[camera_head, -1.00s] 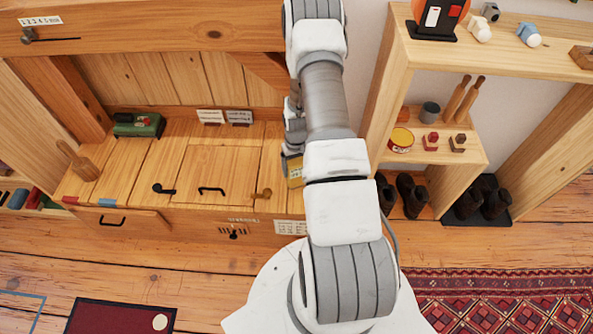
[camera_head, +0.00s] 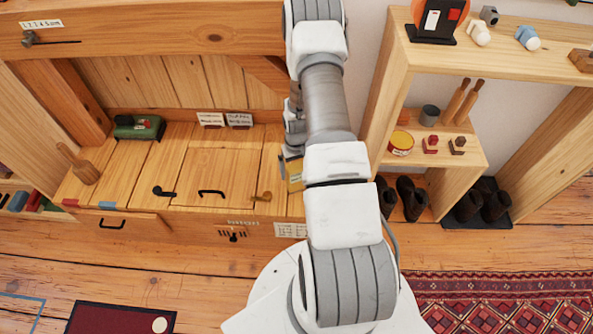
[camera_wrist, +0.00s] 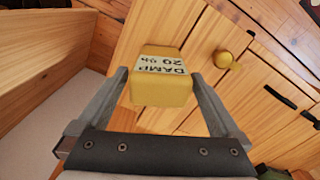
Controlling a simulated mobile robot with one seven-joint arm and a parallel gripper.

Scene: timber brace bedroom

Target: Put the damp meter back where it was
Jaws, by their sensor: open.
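The damp meter (camera_wrist: 160,78) is a yellow block with a pale label reading "DAMP 20 %". In the wrist view it lies between the two fingers of my gripper (camera_wrist: 158,84), with a visible gap on each side. My gripper is open around it, not clamped on it. In the head view part of the yellow meter (camera_head: 294,174) shows at the right end of the wooden bench top (camera_head: 222,170), beside my arm, which hides the rest. Whether its base rests fully on the wood is hard to tell.
A brass knob (camera_wrist: 222,60) stands close to the meter, and a black handle (camera_head: 211,192) is further left. A green device (camera_head: 138,127) and two label cards (camera_head: 211,119) are at the back. A shelf unit (camera_head: 400,75) stands right of my arm. The bench's middle is mostly clear.

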